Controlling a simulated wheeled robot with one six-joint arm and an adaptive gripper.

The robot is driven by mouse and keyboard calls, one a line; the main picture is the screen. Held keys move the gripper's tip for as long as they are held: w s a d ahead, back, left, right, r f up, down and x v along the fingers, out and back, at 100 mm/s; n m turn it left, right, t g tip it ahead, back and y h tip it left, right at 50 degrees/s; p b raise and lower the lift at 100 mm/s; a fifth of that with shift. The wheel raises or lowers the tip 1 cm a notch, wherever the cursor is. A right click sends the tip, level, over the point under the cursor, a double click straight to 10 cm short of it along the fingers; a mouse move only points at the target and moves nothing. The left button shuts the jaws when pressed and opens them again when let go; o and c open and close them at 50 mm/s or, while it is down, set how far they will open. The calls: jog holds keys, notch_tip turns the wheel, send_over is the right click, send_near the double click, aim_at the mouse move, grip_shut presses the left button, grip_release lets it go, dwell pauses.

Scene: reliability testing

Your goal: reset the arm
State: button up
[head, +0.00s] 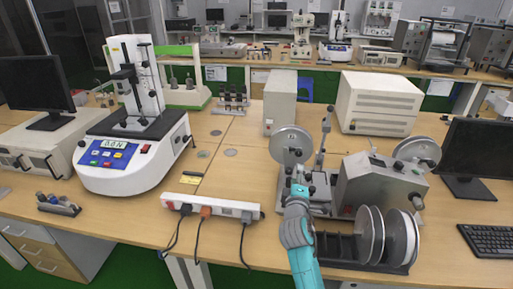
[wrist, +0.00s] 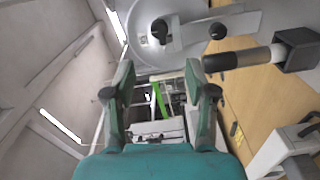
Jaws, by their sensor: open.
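My gripper (head: 298,188) is at the end of my teal and grey arm, over the front middle of the wooden bench (head: 232,180). It is in front of the machine with a round grey disc (head: 292,144). In the wrist view my gripper (wrist: 158,82) has its two green fingers spread apart with nothing between them. The grey disc (wrist: 148,42) appears just beyond the fingertips, with a black-handled lever (wrist: 228,60) to the right. I cannot tell how close the fingers are to the disc.
A white power strip (head: 212,207) with plugged cables lies left of my arm. A rack of reels (head: 370,236) and a grey machine box (head: 382,184) stand close on the right. A white test machine (head: 132,155) stands at the left. The bench between has bare room.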

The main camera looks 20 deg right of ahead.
jog(key=s+a+f+m+y, duration=0.1)
jog(key=s+a+f+y, duration=0.1)
jog(key=s+a+f, duration=0.45)
jog(key=s+a+f+y, duration=0.2)
jog(key=s+a+f, duration=0.2)
jog(key=s, duration=0.5)
jog(key=s+a+f+m+y, duration=0.1)
jog(key=s+a+f+y, duration=0.1)
jog(key=s+a+f, duration=0.5)
jog(key=s+a+r+m+y, duration=0.1)
jog(key=s+r+m, duration=0.1)
jog(key=s, duration=0.8)
jog(key=s+a+r+m+y, duration=0.1)
jog(key=s+r, duration=0.3)
jog(key=s, duration=0.5)
jog(key=s+a+r+m+y, duration=0.2)
jog(key=s+a+r+m, duration=0.1)
jog(key=s, duration=0.7)
jog(key=shift+s+m, duration=0.3)
jog(key=shift+m, duration=0.3)
jog(key=shift+a, duration=0.1)
